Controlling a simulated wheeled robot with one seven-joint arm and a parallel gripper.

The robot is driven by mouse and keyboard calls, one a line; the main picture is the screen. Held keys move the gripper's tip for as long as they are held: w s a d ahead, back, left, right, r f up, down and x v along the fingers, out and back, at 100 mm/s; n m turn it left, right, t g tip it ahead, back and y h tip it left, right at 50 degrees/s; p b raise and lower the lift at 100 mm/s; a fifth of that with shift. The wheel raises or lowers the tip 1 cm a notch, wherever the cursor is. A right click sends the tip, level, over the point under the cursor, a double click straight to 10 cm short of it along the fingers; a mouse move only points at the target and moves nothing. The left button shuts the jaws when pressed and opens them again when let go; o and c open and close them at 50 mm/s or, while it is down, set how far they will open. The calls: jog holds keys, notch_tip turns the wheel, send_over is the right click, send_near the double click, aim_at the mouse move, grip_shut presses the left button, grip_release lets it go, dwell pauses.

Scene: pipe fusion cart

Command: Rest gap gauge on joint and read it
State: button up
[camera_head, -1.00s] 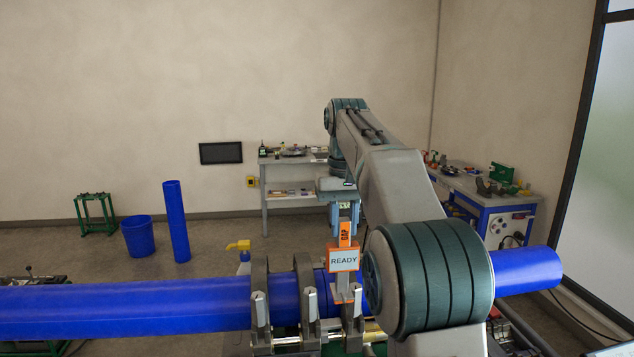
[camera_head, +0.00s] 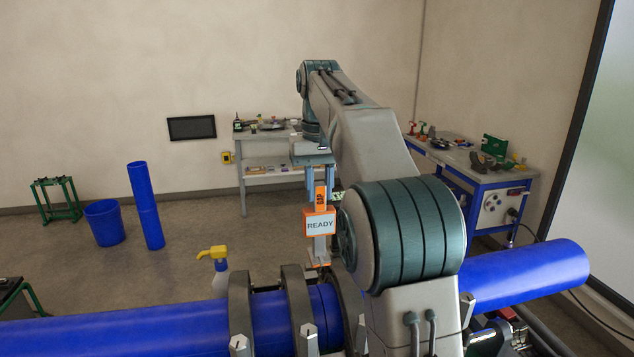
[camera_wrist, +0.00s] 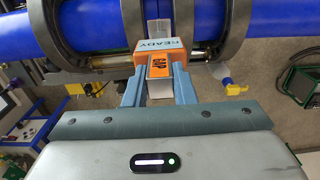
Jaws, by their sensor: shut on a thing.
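The gap gauge is an orange block marked GAP with a grey foot and a screen (camera_head: 320,224) reading READY. It also shows in the wrist view (camera_wrist: 158,68). My gripper (camera_head: 320,182) is shut on the gauge, with a blue finger on each side, and holds it upright. The blue pipe (camera_head: 270,318) runs across the foreground through dark ring clamps (camera_head: 297,300). In the head view the foot ends near the pipe's upper edge, between two clamps, and appears above it. In the wrist view the foot overlaps the pipe area. I cannot make out the joint seam clearly.
A spray bottle (camera_head: 215,262) with a yellow head stands behind the pipe. A blue bin (camera_head: 104,223), an upright blue pipe (camera_head: 146,205) and a green stand (camera_head: 56,200) are at the back left. Benches (camera_head: 480,180) with tools line the back and right. Floor between is clear.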

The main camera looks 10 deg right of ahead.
aim_at(320, 234)
jog(key=shift+s+r, duration=0.1)
jog(key=shift+s, duration=0.05)
jog(key=shift+s+f+b, duration=0.1)
jog(key=shift+f+b, duration=0.25)
jog(key=shift+f, duration=0.15)
jog(key=shift+f+b, duration=2.45)
jog(key=shift+f, duration=2.4)
dwell(1.2)
